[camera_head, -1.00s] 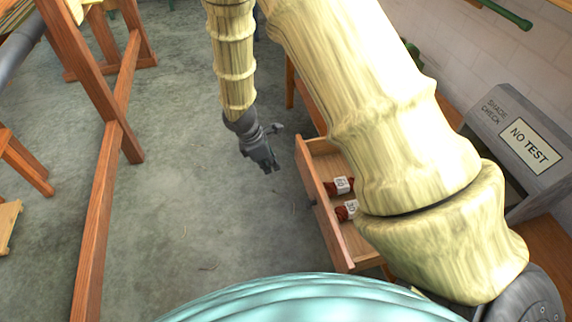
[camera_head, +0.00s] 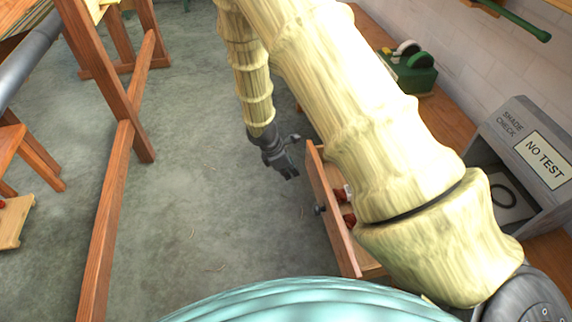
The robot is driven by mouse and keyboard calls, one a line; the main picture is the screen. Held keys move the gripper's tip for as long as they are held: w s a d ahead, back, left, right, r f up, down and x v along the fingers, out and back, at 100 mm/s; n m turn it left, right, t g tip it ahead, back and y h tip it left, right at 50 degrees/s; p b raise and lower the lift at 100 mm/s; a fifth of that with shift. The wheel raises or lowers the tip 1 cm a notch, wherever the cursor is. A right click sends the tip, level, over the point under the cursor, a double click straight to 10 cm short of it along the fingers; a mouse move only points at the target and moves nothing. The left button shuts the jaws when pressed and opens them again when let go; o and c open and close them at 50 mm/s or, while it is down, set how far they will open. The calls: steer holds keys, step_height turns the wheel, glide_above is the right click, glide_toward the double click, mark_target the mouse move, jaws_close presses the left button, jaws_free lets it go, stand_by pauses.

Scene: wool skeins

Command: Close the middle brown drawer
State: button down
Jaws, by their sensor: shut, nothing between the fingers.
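The brown drawer (camera_head: 332,208) stands pulled out from the wooden bench, with a dark round knob (camera_head: 320,209) on its front. Red wool skeins with white labels (camera_head: 347,196) lie inside it, mostly hidden behind my arm. My arm also hides the drawer's right side and the bench front, so I cannot tell which drawer in the stack it is. My gripper (camera_head: 290,172) is shut and empty. It is just left of the far end of the drawer front, pointing down and right, and appears apart from it.
A wooden frame (camera_head: 112,170) stands at left. The concrete floor (camera_head: 205,180) between it and the drawer is clear.

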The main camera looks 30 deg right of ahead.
steer(key=shift+s+d+f+p, duration=0.1)
steer(key=shift+s+d+p, duration=0.1)
steer(key=shift+d, duration=0.5)
steer(key=shift+s+d+f+p, duration=0.1)
steer(key=shift+s+d+p, duration=0.1)
steer(key=shift+d, duration=0.45)
steer(key=shift+s+d+f+p, duration=0.1)
steer(key=shift+d+p, duration=0.1)
steer(key=shift+d, duration=0.5)
